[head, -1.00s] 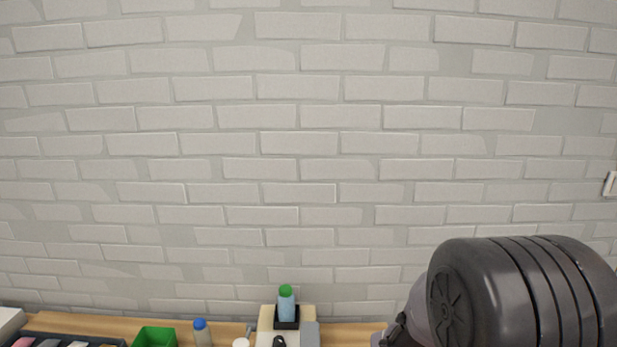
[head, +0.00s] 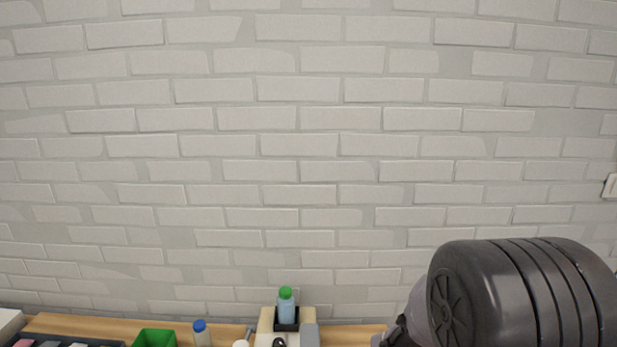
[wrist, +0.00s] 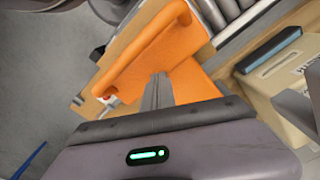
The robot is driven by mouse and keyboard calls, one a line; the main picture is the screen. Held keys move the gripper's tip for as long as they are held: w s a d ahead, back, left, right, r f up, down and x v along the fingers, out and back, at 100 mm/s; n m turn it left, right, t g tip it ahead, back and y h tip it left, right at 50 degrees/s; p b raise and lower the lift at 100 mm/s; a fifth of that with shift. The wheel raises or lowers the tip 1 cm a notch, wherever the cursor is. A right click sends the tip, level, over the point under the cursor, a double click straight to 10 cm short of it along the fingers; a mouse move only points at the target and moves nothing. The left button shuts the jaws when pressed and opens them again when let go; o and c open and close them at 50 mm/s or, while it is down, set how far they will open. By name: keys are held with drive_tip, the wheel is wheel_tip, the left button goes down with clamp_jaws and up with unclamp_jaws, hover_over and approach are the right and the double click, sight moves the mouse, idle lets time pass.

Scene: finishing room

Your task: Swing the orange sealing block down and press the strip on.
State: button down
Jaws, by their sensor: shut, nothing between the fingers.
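The orange sealing block (wrist: 135,55) shows in the upper middle of the wrist view, tilted in the picture, with a raised rounded bar along one side. My gripper (wrist: 159,78) is shut and empty. Its narrow fingertips overlap the orange surface in the picture; I cannot tell whether they touch it. The gripper body hides what lies below. I cannot make out the strip. Neither the block nor my gripper can be made out in the head view.
In the wrist view, grey rollers (wrist: 228,10) lie beyond the block, and a cardboard box (wrist: 290,85) is at right. In the head view, a green bin (head: 155,338), a blue-capped bottle (head: 201,334) and a green-capped bottle (head: 287,308) stand along the wooden bench (head: 100,325).

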drive_tip(key=shift+f+b, duration=0.75)
drive_tip(key=shift+f, duration=0.1)
idle(0.5)
idle(0.7)
wheel_tip(320, 180, up, 7)
drive_tip(key=p, duration=0.5)
drive_tip(key=shift+r, duration=0.1)
drive_tip(key=s+a+r+t+y+b, duration=0.1)
drive_tip(key=s+a+r+t+b, duration=0.1)
drive_tip(key=s+b, duration=0.4)
drive_tip(key=s+a+r+n+t+y+b, duration=0.1)
drive_tip(key=s+a+r+t+b, duration=0.1)
drive_tip(key=s+r+b, duration=0.4)
drive_tip(key=shift+s+r+n+t+b, duration=0.35)
drive_tip(key=shift+r+t+b, duration=0.3)
drive_tip(key=shift+t+b, duration=0.25)
